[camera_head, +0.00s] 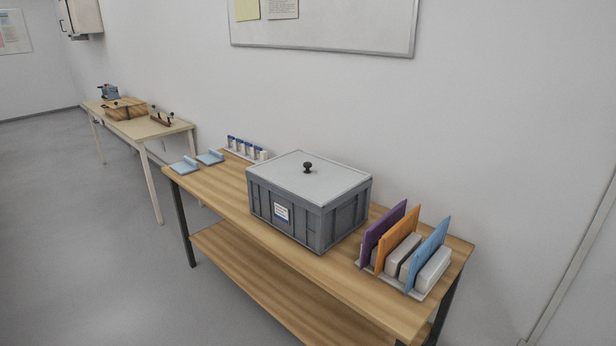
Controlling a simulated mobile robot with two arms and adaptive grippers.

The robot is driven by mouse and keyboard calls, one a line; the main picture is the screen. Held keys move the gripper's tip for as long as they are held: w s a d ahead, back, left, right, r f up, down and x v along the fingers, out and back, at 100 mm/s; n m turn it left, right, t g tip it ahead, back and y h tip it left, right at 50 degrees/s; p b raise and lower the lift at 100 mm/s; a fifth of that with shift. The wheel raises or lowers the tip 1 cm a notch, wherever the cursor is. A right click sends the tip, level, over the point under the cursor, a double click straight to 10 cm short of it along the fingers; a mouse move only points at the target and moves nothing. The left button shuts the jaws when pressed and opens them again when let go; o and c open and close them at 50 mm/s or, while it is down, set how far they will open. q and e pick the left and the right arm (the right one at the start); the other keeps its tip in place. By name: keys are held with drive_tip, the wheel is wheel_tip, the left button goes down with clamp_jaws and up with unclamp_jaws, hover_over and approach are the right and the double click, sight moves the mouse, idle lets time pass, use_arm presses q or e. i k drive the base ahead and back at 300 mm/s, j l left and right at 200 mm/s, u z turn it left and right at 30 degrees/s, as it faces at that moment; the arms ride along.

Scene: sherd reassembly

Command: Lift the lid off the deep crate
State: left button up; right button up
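A deep grey crate (290,218) stands on a wooden table, with a small white label on its front. A flat light grey lid (280,172) lies on top of it and covers the whole opening. A dark round knob (308,168) sticks up from the lid. The inside of the crate is hidden. Neither of my grippers shows in the head view.
The wooden table (215,205) has a lower shelf (265,285). Right of the crate is a rack with purple, orange and blue dividers (399,240). Left of it are small blue-capped containers (246,148) and pale blue stands (210,157). Another table (178,125) stands behind left.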

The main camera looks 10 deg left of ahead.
sight(318, 180)
drive_tip(key=i+j+z, duration=0.15)
drive_tip(key=j, duration=0.15)
drive_tip(key=i+j+z, duration=0.1)
drive_tip(key=j, duration=0.25)
drive_tip(key=i+j+z, duration=0.15)
drive_tip(key=j, duration=0.2)
drive_tip(key=i+j+z, duration=0.1)
drive_tip(key=j, duration=0.3)
drive_tip(key=i+j+z, duration=0.15)
drive_tip(key=j, duration=0.2)
